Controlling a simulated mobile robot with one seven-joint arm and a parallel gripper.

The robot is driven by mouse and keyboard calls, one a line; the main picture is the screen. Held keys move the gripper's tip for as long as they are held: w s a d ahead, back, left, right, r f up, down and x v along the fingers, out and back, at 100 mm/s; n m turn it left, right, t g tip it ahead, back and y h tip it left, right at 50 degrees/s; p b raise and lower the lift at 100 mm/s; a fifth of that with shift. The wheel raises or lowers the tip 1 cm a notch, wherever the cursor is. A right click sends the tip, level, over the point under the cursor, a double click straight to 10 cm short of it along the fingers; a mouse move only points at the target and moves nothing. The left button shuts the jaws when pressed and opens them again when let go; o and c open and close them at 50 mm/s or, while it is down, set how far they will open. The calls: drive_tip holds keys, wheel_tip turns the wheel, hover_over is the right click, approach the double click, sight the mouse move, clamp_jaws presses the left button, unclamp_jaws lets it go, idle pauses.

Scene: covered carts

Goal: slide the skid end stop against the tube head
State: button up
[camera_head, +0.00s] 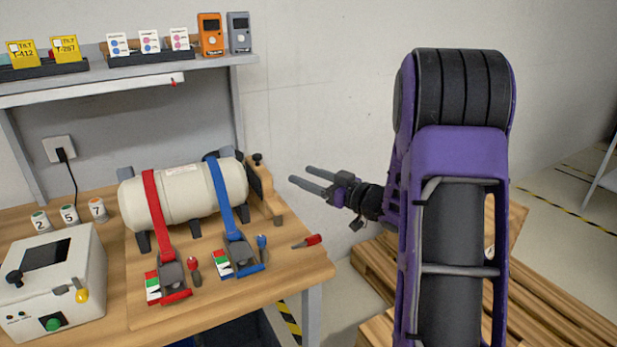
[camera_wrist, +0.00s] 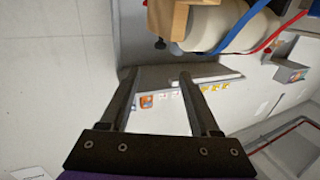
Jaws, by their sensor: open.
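The cream tube (camera_head: 187,193) lies on its side in a cradle on a wooden board, under a red strap (camera_head: 152,205) and a blue strap (camera_head: 222,197). The wooden skid end stop (camera_head: 263,190), with a dark knob on top, stands upright by the tube's right head. I cannot tell whether it touches the head. My gripper (camera_head: 299,174) is open and empty, in the air to the right of the end stop. In the wrist view, the end stop (camera_wrist: 160,18) and tube (camera_wrist: 222,24) show at the top, beyond my open fingers (camera_wrist: 157,76).
Strap buckles (camera_head: 172,275) and a red-handled tool (camera_head: 307,242) lie along the board's front. A white control box (camera_head: 50,285) stands at left. A shelf (camera_head: 120,75) with cards and meters hangs above. Wooden pallets (camera_head: 375,270) lie on the floor at right.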

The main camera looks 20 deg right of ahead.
drive_tip(key=shift+d+r+m, duration=0.1)
drive_tip(key=shift+m, duration=0.2)
drive_tip(key=c, duration=0.4)
drive_tip(key=m, duration=0.1)
drive_tip(key=m+p, duration=0.1)
drive_tip(key=m, duration=0.1)
drive_tip(key=shift+w+d+r+h, duration=0.2)
drive_tip(key=shift+d+h, duration=0.05)
drive_tip(key=shift+h, duration=0.05)
drive_tip(key=c, duration=0.5)
drive_tip(key=m, duration=0.1)
drive_tip(key=m+p, duration=0.1)
drive_tip(key=shift+w+d+r+m, duration=0.1)
drive_tip(key=shift+d+r+m, duration=0.1)
drive_tip(key=shift+m, duration=0.2)
clamp_jaws()
drive_tip(key=w+d+r+m+h+p, duration=0.1)
drive_tip(key=r+m+p, duration=0.1)
drive_tip(key=m, duration=0.9)
drive_tip(key=b, duration=0.1)
hover_over(264, 187)
drive_tip(key=w+d, duration=0.3)
drive_tip(key=w, duration=0.1)
drive_tip(key=shift+d+f, duration=0.15)
drive_tip(key=shift+f, duration=1.05)
